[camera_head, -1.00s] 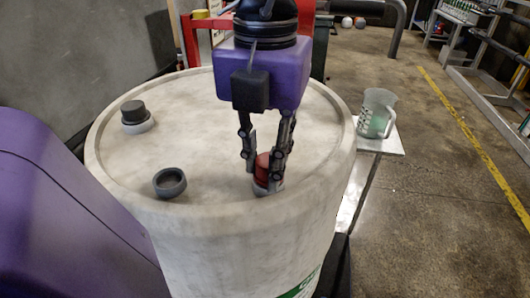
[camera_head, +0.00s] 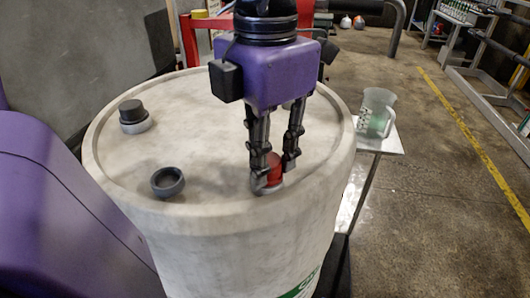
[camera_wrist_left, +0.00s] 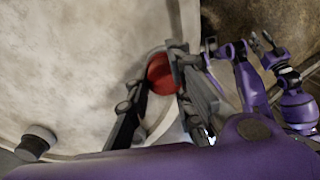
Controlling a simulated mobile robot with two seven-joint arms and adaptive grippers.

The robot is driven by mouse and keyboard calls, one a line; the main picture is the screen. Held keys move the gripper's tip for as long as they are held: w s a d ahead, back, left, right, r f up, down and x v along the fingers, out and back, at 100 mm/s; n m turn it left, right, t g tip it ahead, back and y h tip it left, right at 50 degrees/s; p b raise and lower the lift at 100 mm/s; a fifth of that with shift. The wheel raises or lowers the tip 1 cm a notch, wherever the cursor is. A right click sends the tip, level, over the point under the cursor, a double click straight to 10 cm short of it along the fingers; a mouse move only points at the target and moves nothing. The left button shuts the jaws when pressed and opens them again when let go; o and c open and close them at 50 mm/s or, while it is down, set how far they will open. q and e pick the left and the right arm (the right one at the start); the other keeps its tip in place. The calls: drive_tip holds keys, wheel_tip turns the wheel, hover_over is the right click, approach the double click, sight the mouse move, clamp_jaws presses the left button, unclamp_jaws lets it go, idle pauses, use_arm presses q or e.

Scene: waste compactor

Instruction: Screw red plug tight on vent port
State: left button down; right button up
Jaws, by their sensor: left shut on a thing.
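The red plug (camera_head: 274,168) is at the front right of the pale drum lid (camera_head: 215,150), near the rim. My left gripper (camera_head: 277,174) points down with a finger on each side of the plug and is shut on it. The plug's round red top (camera_wrist_left: 161,74) shows between the fingers in the left wrist view. The vent port under the plug is mostly hidden by plug and fingertips, so I cannot tell how the plug is seated. My right gripper is not clear in the head view; purple arm parts show at the right of the wrist view.
An open grey ring-shaped port (camera_head: 168,182) and a port with a dark cap (camera_head: 132,113) stand on the lid's left side. A measuring jug (camera_head: 376,113) stands on a small table (camera_head: 385,141) to the right. The rest of the lid is bare.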

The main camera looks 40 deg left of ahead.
use_arm(q)
drive_tip(key=m, duration=0.3)
drive_tip(key=c, duration=1.5)
unclamp_jaws()
drive_tip(key=shift+o, duration=0.2)
drive_tip(key=shift+c, duration=0.5)
